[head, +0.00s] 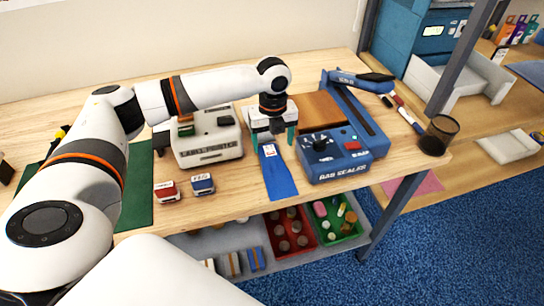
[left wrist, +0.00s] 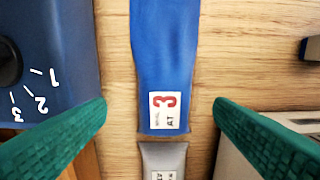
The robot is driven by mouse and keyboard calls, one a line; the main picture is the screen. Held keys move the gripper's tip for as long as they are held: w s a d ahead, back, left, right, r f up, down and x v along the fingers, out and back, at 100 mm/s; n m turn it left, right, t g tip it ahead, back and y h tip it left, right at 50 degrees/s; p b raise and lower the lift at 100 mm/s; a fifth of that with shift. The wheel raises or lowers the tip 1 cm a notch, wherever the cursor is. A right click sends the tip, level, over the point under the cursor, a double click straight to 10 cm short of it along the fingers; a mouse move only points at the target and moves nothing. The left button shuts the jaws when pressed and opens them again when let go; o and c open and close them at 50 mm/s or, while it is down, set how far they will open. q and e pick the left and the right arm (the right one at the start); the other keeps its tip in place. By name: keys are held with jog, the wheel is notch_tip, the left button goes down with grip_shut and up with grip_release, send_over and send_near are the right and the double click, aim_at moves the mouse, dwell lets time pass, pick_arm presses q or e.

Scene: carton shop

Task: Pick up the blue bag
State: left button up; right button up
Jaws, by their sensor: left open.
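The blue bag (head: 279,180) lies flat on the wooden table, left of the blue bag sealer (head: 340,145). In the left wrist view the blue bag (left wrist: 163,55) carries a white label with a red 3. My left gripper (head: 272,140) is above the bag's far end, pointing down. Its green fingers (left wrist: 160,135) are apart, one on each side of the bag, with nothing between them touching. A grey piece with a label (left wrist: 163,160) lies at the bag's labelled end. My right gripper is not in view.
A white label machine (head: 207,140) stands left of the bag. A red stamp (head: 166,191) and a blue stamp (head: 202,184) sit in front of it. A dark mesh cup (head: 438,134) is at the table's right edge. Red and green bins (head: 338,217) are on the shelf below.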

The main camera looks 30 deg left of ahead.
aim_at(271, 155)
pick_arm(q)
jog(key=f, duration=0.3)
jog(key=shift+s+f+p, duration=0.35)
jog(key=shift+w+f, duration=0.1)
jog(key=shift+f, duration=0.4)
jog(key=c, duration=1.1)
